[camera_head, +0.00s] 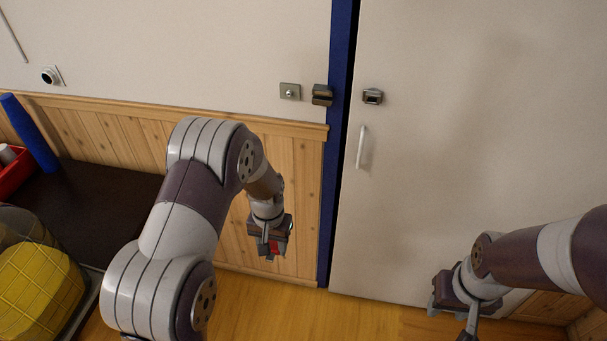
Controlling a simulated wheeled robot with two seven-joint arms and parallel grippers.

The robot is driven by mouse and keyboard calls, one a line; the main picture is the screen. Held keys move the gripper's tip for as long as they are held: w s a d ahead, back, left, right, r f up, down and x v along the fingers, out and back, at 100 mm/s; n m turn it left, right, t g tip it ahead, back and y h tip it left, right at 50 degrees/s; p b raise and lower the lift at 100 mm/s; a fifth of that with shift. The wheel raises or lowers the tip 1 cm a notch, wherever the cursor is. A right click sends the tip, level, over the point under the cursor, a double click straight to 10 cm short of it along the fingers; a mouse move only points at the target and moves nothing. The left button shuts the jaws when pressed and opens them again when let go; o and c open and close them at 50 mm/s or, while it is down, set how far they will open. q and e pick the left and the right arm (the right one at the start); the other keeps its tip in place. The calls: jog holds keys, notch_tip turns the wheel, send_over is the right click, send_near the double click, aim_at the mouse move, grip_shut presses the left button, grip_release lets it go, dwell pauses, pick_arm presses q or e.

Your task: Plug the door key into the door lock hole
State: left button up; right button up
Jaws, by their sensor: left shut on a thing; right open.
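My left gripper (270,248) is shut on a small red thing (274,247), likely the door key, in front of the wood panelling left of the door. The gripper hides most of it, so its shape and tip cannot be told. A dark metal lock piece (373,96) sits on the white door (460,130) near its left edge, above and to the right of my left gripper, well apart from it. A matching metal piece (321,95) is on the wall beside the blue frame. My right gripper (451,312) is open, low in front of the door.
A white door handle (362,147) is below the lock piece. A blue door frame (340,60) borders the door, with a dark gap between. A square metal plate (290,91) is on the wall. A dark table (100,195) and yellow object (38,290) stand left.

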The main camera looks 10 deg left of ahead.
jog(key=shift+o, duration=0.6)
jog(key=shift+s+r, duration=0.1)
jog(key=shift+r, duration=0.05)
jog(key=o, duration=0.5)
jog(key=shift+s+f, duration=0.2)
jog(key=o, duration=0.3)
jog(key=shift+s+d+f+g, duration=0.15)
jog(key=shift+s+f+g, duration=0.45)
jog(key=shift+s+f, duration=0.4)
jog(key=w+a+f+n+t+y, duration=0.2)
jog(key=w+a+f+n+t, duration=0.1)
jog(key=f+n, duration=0.4)
jog(key=w+a+r+n+t+y, duration=0.2)
jog(key=a+r+y, duration=0.15)
jog(key=a, duration=0.25)
jog(key=w+a+r+n+t+y, duration=0.1)
jog(key=a+r+t+y, duration=0.2)
jog(key=a+y, duration=0.25)
pick_arm(q)
jog(key=s+d+r+m, duration=0.2)
jog(key=d+r+m, duration=0.2)
jog(key=d, duration=0.3)
jog(key=s+d+r+m, duration=0.2)
jog(key=d+r+m, duration=0.1)
jog(key=d, duration=0.3)
jog(key=shift+d+r+m, duration=0.35)
jog(key=shift+r+m, duration=0.05)
jog(key=shift+r, duration=0.35)
pick_arm(e)
jog(key=x, duration=1.2)
